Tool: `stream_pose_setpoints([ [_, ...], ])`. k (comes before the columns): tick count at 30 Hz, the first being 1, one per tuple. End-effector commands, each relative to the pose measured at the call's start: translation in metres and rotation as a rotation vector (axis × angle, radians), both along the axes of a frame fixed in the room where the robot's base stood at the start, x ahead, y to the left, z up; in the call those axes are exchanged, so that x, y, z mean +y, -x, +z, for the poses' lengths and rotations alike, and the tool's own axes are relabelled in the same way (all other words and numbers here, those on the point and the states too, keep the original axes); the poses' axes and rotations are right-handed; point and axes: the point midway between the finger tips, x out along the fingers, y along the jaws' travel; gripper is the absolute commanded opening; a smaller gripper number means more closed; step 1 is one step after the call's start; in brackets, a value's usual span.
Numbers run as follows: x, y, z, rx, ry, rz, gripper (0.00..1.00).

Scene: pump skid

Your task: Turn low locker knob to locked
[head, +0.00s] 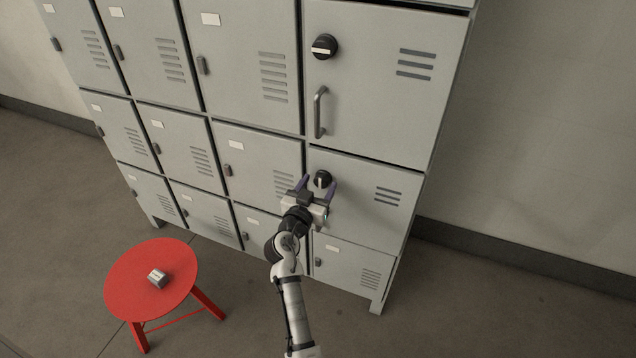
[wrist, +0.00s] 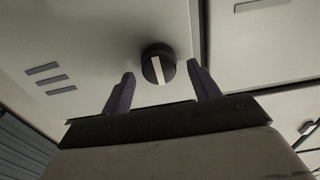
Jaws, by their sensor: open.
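The low locker knob (head: 322,179) is a round black knob with a white bar, on the grey door (head: 365,205) below the larger upper-right door. In the head view its bar stands roughly upright. In the wrist view the knob (wrist: 158,65) shows ahead of the fingers, its bar slightly tilted. My gripper (head: 317,186) is open, with its two purple fingers to either side of the knob in the head view. In the wrist view the gripper (wrist: 160,90) has nothing between its fingers, and the knob appears just beyond the fingertips; I cannot tell the exact gap.
The upper-right door has a similar black knob (head: 323,47) with a near-level white bar, and a bar handle (head: 320,112). A red stool (head: 120,285) with a small white box (head: 157,278) stands at lower left. The floor at right is clear.

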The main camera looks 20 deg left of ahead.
Motion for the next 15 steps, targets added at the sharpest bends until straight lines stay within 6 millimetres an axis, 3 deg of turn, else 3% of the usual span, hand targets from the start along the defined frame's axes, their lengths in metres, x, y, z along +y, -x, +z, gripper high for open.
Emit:
stream_pose_setpoints([
  [10,-0.0004,-0.004,-0.0005,0.001,0.0,0.0,0.61],
  [15,-0.0003,-0.0039,-0.0004,0.001,0.0,0.0,0.39],
])
